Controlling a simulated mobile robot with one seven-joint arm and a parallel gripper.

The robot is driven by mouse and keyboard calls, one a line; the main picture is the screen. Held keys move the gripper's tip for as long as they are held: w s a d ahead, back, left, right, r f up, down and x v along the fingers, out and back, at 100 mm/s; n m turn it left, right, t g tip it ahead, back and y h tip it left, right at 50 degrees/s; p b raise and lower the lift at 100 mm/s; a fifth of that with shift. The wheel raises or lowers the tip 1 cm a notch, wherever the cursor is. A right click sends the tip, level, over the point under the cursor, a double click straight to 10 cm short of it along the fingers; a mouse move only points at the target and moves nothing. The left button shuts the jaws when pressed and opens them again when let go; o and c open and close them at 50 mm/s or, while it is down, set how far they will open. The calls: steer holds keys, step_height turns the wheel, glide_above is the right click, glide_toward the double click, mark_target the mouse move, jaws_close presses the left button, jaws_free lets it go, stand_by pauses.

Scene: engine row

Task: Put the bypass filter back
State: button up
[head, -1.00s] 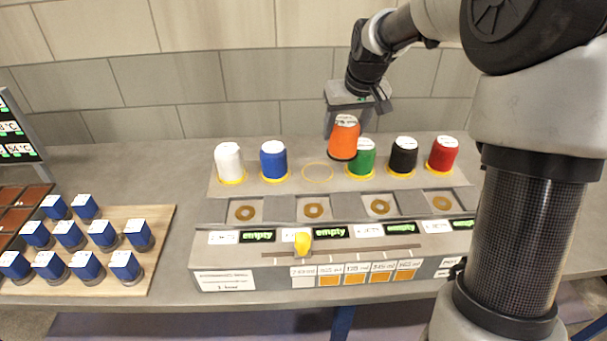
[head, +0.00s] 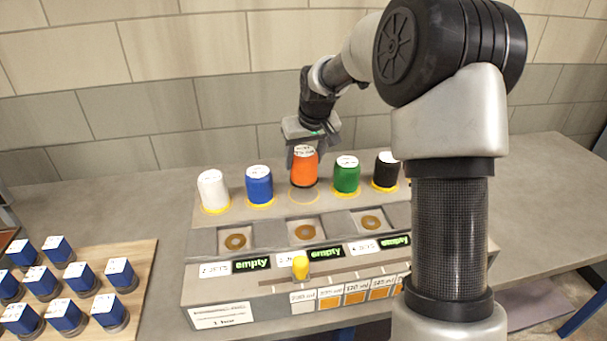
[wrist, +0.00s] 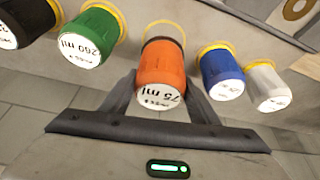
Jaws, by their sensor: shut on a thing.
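My gripper (head: 303,153) is shut on an orange filter cup (head: 304,170), which hangs upright over an empty ring mark (head: 304,197) in the back row.
A white cup (head: 213,191) and a black cup (head: 386,170) stand in the same row. In front are recessed seats (head: 305,232) with brass rings, displays reading "empty" (head: 325,257) and a yellow slider knob (head: 300,265).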

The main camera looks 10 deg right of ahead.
mark_target(304, 173)
steer(key=shift+f, duration=2.25)
steer(key=shift+f, duration=0.15)
steer(key=o, duration=1.5)
